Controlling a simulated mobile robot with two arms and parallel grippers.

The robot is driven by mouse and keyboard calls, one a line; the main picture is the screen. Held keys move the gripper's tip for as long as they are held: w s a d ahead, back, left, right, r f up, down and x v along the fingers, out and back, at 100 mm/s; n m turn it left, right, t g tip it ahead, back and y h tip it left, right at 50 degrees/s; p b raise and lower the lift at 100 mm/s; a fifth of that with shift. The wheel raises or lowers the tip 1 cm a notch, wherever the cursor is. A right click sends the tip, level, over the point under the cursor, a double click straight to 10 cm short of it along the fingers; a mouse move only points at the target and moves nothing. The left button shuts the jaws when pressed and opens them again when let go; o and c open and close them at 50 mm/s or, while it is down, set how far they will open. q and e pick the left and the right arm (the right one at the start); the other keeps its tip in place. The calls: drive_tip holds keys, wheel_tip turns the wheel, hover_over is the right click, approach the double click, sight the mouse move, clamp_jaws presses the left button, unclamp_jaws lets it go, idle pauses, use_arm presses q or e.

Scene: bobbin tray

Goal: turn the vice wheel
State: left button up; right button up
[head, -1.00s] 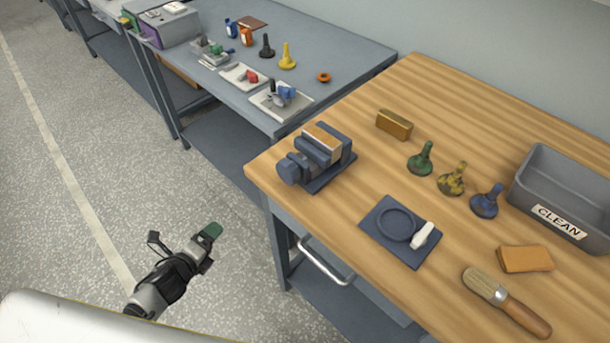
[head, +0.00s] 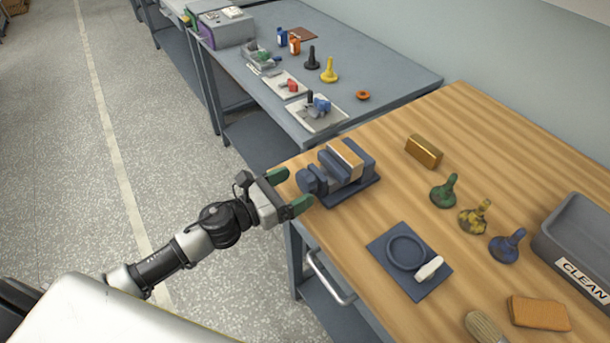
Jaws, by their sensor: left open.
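One fingertip is at the far side of the wheel and the other at the near side. I cannot tell whether either finger touches it. My right gripper is not in view.
The wooden bench (head: 490,140) holds a brass block (head: 424,151), green, yellow and blue bobbin-like pieces, a dark mat (head: 388,268) with a ring and white piece, an orange block (head: 539,313), a brush (head: 484,326) and a grey CLEAN tray (head: 585,230). A grey table (head: 390,75) stands behind.

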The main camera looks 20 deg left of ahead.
sight(301, 184)
use_arm(q)
drive_tip(key=shift+p+x, duration=0.3)
drive_tip(key=shift+x, duration=1.45)
drive_tip(key=c, duration=0.9)
